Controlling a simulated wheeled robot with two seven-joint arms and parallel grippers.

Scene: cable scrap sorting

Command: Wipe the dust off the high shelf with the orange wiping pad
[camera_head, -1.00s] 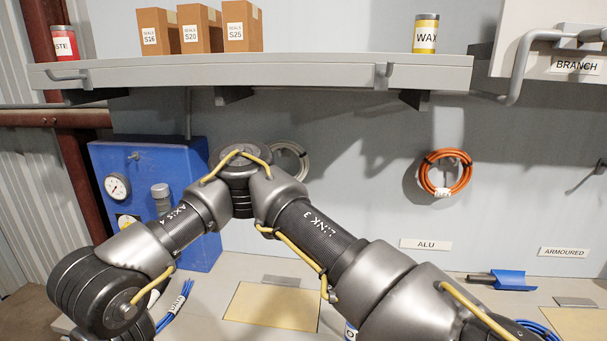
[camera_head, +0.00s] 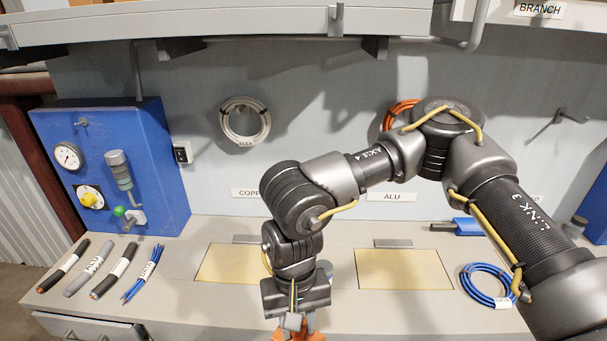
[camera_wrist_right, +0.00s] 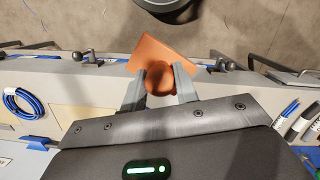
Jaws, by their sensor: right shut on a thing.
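The orange wiping pad (camera_wrist_right: 165,52) is held between the two fingers of my right gripper (camera_wrist_right: 160,78) in the right wrist view. It has a rounded grip and a flat orange plate, and hangs out near the bench's front edge. In the head view, my right gripper (camera_head: 293,324) points down at the bottom edge, with a bit of orange pad (camera_head: 312,337) below it. The high shelf (camera_head: 240,24) crosses the top of the head view. Its front edge shows, but most of its top is cut off, so I cannot see any dust. My left gripper is not in view.
Several cable pieces (camera_head: 97,267) lie on the bench at left, beside a blue gauge box (camera_head: 115,170). Two yellowish plates (camera_head: 400,270) are set in the bench top. A blue cable coil (camera_head: 487,284) lies at right. A grey pipe handle (camera_head: 478,25) hangs by the shelf's right end.

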